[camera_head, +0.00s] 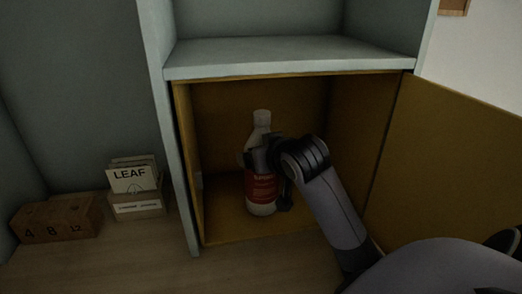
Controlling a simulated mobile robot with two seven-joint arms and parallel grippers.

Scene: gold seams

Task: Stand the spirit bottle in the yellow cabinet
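The spirit bottle (262,188), white with a red label and a white cap, stands upright inside the yellow cabinet (225,225). Its base appears to be on the cabinet floor. The cabinet's yellow door (450,160) is swung open to the right. My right gripper (265,165) reaches in from the lower right and is at the bottle, with dark finger parts on both sides of its upper body. It seems shut on the bottle, though the wrist partly hides the contact. My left gripper is not in view.
A pale blue-green shelf (290,58) lies directly over the cabinet opening. To the left on the wooden worktop (120,260) stand a box of LEAF cards (135,190) and brown blocks (58,220) marked 4, 8 and 12. Free floor shows in the cabinet around the bottle.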

